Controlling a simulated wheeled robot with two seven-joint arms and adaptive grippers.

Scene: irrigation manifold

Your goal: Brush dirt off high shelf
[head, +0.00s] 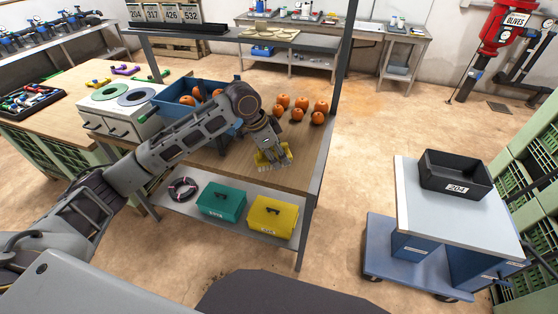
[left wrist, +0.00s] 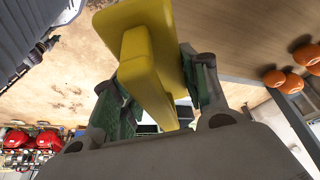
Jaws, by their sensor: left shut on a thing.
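My left gripper (head: 264,141) is shut on a yellow brush (head: 272,158) just over the front right part of the wooden worktop; I cannot tell whether the brush touches the wood. In the left wrist view the yellow brush (left wrist: 150,65) stands between the two green-padded fingers. The high shelf (head: 215,41) is a narrow grey board above the back of the bench. Several tan patches that look like dirt (head: 270,34) lie on its right half. My right gripper is not in view.
Several orange pumpkins (head: 301,103) sit on the worktop behind the gripper. A blue crate (head: 172,112) with pumpkins stands left of it. A shelf post (head: 344,60) rises at the right. Teal (head: 222,200) and yellow boxes (head: 270,217) lie below.

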